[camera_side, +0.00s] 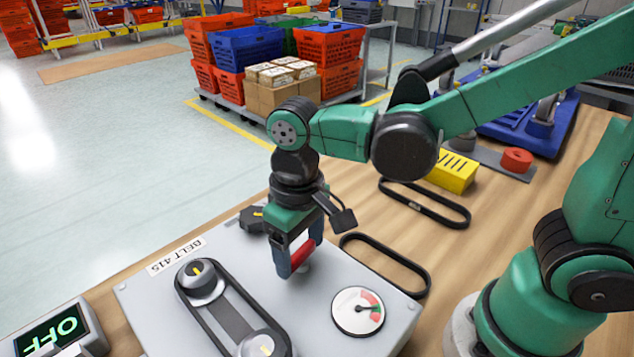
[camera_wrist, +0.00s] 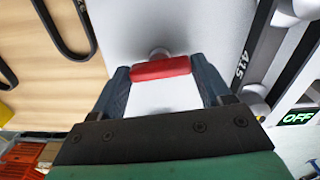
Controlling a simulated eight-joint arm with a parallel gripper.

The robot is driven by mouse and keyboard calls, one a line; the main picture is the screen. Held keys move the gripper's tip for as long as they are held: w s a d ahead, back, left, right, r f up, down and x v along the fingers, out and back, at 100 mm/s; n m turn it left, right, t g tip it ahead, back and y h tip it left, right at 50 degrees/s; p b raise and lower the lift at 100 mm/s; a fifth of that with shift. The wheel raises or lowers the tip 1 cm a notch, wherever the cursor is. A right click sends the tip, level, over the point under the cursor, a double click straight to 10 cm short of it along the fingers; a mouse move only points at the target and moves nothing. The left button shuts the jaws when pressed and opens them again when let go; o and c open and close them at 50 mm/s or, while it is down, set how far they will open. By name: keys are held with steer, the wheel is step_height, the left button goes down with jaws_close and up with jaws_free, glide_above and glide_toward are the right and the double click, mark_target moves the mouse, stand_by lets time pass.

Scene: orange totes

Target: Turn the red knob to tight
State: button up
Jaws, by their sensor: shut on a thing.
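The red knob (camera_side: 302,252) is a short red bar on a light post, standing on the grey panel labelled BELT 415 (camera_side: 143,300). It also shows in the wrist view (camera_wrist: 160,69), lying crosswise between the fingertips. My gripper (camera_side: 294,260) points down over it and is shut on the knob; its fingers (camera_wrist: 163,80) sit at the two ends of the bar. A round gauge (camera_side: 358,311) with a white, green and red face is on the panel, its needle pointing right near the red and green marks. A black belt (camera_side: 229,322) runs around two pulleys on the panel.
An OFF display (camera_side: 57,333) stands at lower left. Loose belts (camera_side: 424,204) and a yellow block (camera_side: 453,172) lie on the wooden table (camera_side: 508,212). Orange totes (camera_side: 329,45) stand beyond.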

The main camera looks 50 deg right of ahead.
mark_target(301, 250)
steer(key=shift+m, duration=0.7)
steer(key=o, duration=1.2)
steer(key=shift+o, duration=0.2)
steer(key=shift+r, duration=2.8)
steer(key=d+t, duration=0.7)
steer(key=d, duration=0.4)
steer(key=shift+w+f, duration=0.35)
steer(key=shift+f, duration=0.05)
